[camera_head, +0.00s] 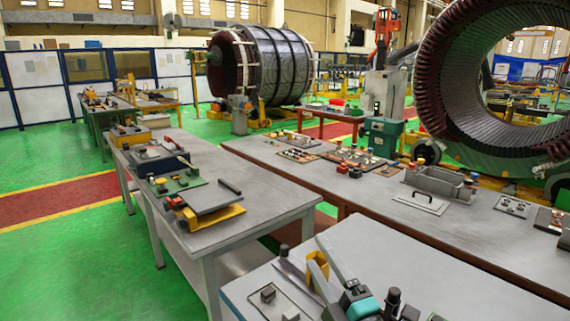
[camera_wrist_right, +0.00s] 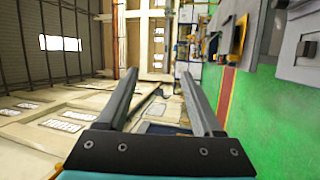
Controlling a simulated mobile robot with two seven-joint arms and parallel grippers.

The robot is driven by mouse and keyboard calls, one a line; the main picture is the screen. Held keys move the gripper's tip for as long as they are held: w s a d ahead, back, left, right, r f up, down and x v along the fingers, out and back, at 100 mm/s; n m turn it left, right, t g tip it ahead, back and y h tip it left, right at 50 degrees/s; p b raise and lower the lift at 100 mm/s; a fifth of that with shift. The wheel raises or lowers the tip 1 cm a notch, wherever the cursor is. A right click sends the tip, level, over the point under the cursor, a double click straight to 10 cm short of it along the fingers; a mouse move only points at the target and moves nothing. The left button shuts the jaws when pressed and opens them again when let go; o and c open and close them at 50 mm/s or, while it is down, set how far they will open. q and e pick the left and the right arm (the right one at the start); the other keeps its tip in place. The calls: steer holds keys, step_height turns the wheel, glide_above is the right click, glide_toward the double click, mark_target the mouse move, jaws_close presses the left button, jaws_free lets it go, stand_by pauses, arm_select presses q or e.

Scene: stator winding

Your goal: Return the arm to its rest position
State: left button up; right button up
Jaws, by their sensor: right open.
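My right gripper (camera_head: 315,249) is at the bottom centre of the head view, over the near grey table (camera_head: 455,283). Its two grey fingers are apart and point up and away, with a teal section behind them. A yellow block (camera_head: 318,264) shows between or behind the fingers; I cannot tell its distance from them. In the right wrist view the gripper (camera_wrist_right: 159,72) is open, with nothing between its fingers. That view is turned sideways and looks out across the hall. My left gripper is not in view.
A long workbench (camera_head: 262,215) with tools stands at left. Another bench (camera_head: 465,225) with trays and small parts runs across the right. A large stator ring (camera_head: 440,95) stands behind it, and a wound cylinder (camera_head: 275,65) at the back. Green floor (camera_head: 60,255) is clear at left.

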steer(key=s+d+f+m+g+h, duration=0.6)
steer(key=d+f+m+h, duration=0.35)
steer(key=f+m, duration=0.35)
steer(key=s+f+m+g+y, duration=0.1)
steer(key=s+f+m+g, duration=0.3)
steer(key=s, duration=0.6)
steer(key=s+f+m+g+y, duration=0.1)
steer(key=s+f+m+g, duration=0.1)
steer(key=s+f+g, duration=0.55)
steer(key=s+f+b, duration=0.2)
steer(key=f+b, duration=0.1)
steer(key=f, duration=1.1)
steer(key=s+f+b, duration=0.3)
steer(key=f, duration=1.1)
steer(key=s+d+f+b, duration=0.3)
steer(key=s+f+b, duration=0.1)
steer(key=s+f, duration=1)
step_height(320, 180, down, 4)
steer(key=shift+s+r+b, duration=0.2)
steer(key=shift+s+b, duration=0.15)
